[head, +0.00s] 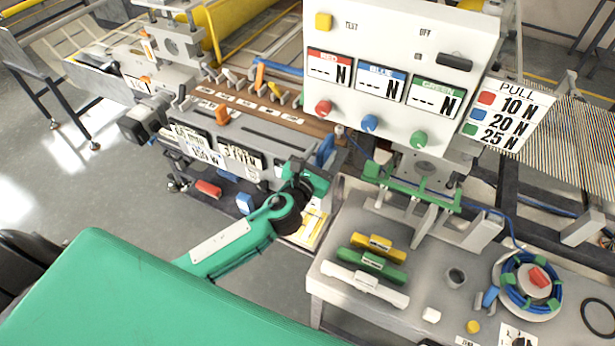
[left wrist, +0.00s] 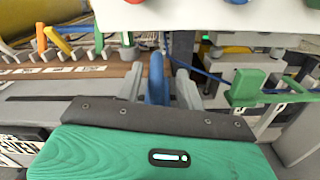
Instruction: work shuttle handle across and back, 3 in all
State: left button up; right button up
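A blue upright handle (head: 326,150) stands at the right end of the brown rail in the head view; I take it for the shuttle handle, though no label on it is readable. In the left wrist view the blue handle (left wrist: 157,80) stands between the two grey fingers of my left gripper (left wrist: 160,88). The fingers look apart, with a narrow gap beside the handle; no firm contact shows. In the head view my left gripper (head: 318,172) is at the handle's foot, its fingers partly hidden. My right gripper is in neither view.
A white panel (head: 400,50) with red, blue and green knobs overhangs the handle. A green fixture (head: 415,190) stands right of the gripper. The grey bench (head: 395,315) holds yellow, green and white bars and a blue coil.

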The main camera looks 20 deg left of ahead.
pick_arm(q)
jog(key=s+b, duration=0.3)
jog(key=s, duration=0.8)
jog(key=shift+a, duration=0.3)
